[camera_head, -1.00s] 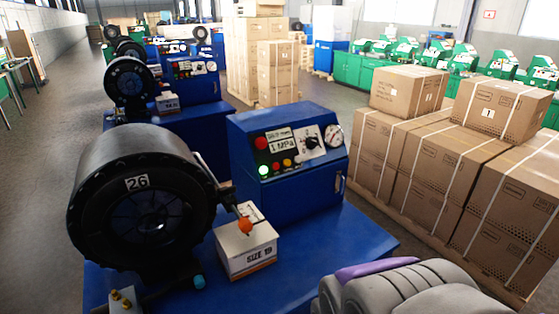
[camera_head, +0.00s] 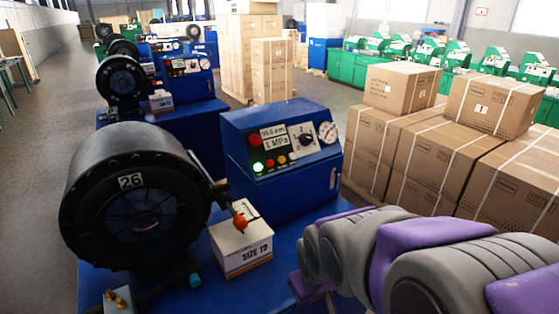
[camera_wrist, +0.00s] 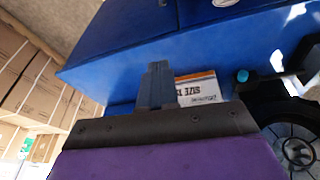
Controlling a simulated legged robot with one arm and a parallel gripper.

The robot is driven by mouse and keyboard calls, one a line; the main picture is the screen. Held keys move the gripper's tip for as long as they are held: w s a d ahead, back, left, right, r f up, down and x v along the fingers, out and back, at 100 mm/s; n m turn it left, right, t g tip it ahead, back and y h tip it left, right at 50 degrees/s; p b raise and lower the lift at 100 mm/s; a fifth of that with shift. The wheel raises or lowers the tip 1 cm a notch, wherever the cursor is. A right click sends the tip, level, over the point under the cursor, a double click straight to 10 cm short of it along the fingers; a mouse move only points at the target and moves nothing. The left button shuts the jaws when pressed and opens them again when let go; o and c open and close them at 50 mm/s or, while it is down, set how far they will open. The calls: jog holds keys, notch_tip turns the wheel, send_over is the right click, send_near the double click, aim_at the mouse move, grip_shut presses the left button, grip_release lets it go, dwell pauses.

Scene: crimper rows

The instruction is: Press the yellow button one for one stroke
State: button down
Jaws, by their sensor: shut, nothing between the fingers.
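A black crimper head numbered 26 (camera_head: 131,182) stands left. A white SIZE 19 box (camera_head: 240,250) sits on the blue machine table (camera_head: 285,245). Cartons (camera_head: 430,165) are stacked at the right.

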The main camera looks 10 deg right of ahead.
aim_at(281, 160)
jog(key=w+d+r+n+t, duration=0.15)
jog(key=w+t, duration=0.25)
jog(key=w, duration=0.7)
jog(key=w+d+r+n+t, duration=0.1)
jog(key=w+d+r+t, duration=0.15)
jog(key=w, duration=0.85)
jog(key=w+d+r+t, duration=0.1)
jog(key=w+r+t, duration=0.1)
jog(key=w+t, duration=0.1)
jog(key=w+d+r+n+t+y, duration=0.1)
jog(key=w+d+r+t, duration=0.1)
jog(key=w+t, duration=0.2)
jog(key=w+d+r+n+t+y+b, duration=0.1)
jog(key=w+d+r+t, duration=0.1)
jog(key=w, duration=0.5)
jog(key=shift+d+r+t, duration=0.15)
jog(key=shift+r+t, duration=0.3)
jog(key=shift+t, duration=0.2)
jog(key=shift+w+n, duration=0.1)
jog(key=shift+n, duration=0.15)
jog(key=w+a+f, duration=0.2)
jog(key=w+f, duration=0.3)
jog(key=w, duration=0.2)
jog(key=shift+a+p, duration=0.15)
jog(key=shift+p, duration=0.2)
jog(key=shift+w+a+f, duration=0.15)
jog(key=shift+w, duration=0.05)
